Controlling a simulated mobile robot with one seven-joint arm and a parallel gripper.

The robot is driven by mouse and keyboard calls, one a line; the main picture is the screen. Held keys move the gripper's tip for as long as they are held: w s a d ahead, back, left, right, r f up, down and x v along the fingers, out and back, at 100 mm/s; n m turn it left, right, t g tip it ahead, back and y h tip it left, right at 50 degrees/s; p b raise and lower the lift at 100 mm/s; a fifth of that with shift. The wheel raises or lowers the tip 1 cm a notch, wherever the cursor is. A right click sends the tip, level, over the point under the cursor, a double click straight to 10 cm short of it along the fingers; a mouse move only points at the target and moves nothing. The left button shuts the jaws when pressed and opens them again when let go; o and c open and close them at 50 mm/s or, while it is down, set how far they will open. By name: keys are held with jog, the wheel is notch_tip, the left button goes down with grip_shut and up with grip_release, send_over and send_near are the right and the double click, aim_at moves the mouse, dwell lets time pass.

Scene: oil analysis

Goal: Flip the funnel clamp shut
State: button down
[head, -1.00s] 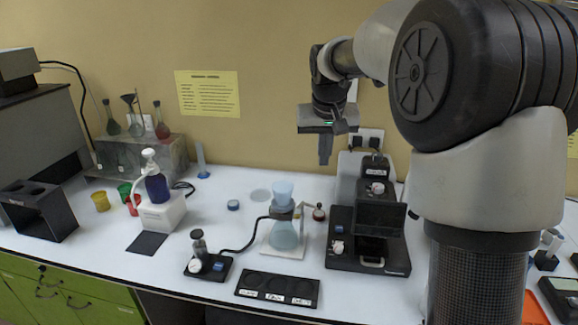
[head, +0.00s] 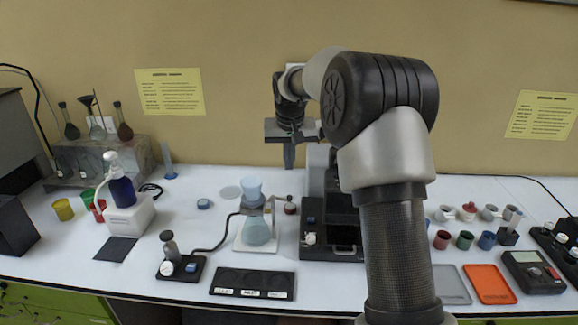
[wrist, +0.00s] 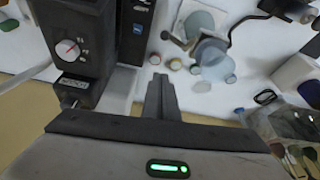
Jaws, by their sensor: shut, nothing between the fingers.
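The funnel assembly stands mid-bench in the head view: a pale blue funnel cup (head: 252,187) above a blue-tinted flask (head: 257,231) on a white base (head: 242,244). The clamp (head: 254,204) is around the joint between cup and flask; its lever detail is too small to tell open from shut. The flask also shows from above in the wrist view (wrist: 214,62). My gripper (head: 289,166) is shut and empty, pointing down, above and behind the funnel and to its right. In the wrist view its closed fingers (wrist: 160,88) point toward the bench, apart from the funnel.
A black instrument (head: 325,240) stands right of the funnel, close to my gripper. A black labelled tray (head: 250,284) lies in front. A small pump device (head: 178,262) with a black hose is front left. A white box with a blue bottle (head: 121,190) stands further left.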

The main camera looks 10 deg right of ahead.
send_over(280, 199)
jog(key=w+d, duration=0.3)
jog(key=w, duration=0.1)
notch_tip(280, 199, down, 7)
jog(key=shift+s+a+f+p, duration=0.1)
jog(key=shift+s+f+p, duration=0.15)
jog(key=shift+s, duration=0.85)
jog(key=shift+s+a+f+p, duration=0.1)
jog(key=shift+s+p, duration=0.15)
jog(key=shift+s, duration=0.85)
